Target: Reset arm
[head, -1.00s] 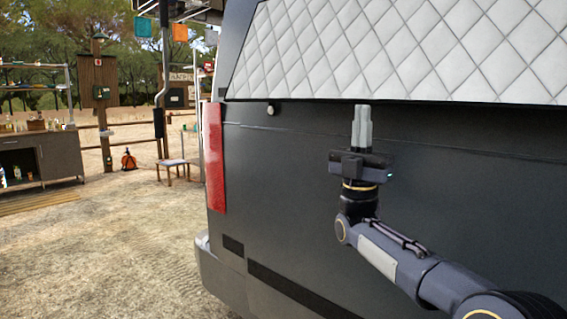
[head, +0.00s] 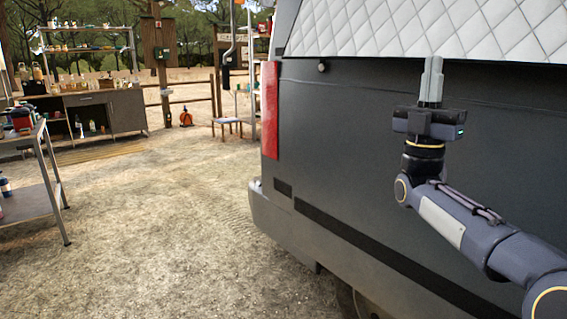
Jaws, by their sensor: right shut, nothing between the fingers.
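My right gripper (head: 432,80) points upward in front of the van's dark rear panel, with its two grey fingers together and nothing between them. Its fingertips overlap the lower edge of the white quilted window cover (head: 400,32) in the picture. I cannot tell whether they touch the van (head: 345,140). My right arm comes in from the lower right corner. My left gripper is not in view.
The van fills the right side, with a red tail light (head: 270,110) and a bumper (head: 275,222). A metal-legged table (head: 50,185) stands at the left edge. A cabinet (head: 105,112) and a chair (head: 227,122) stand farther back. Sandy ground between is clear.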

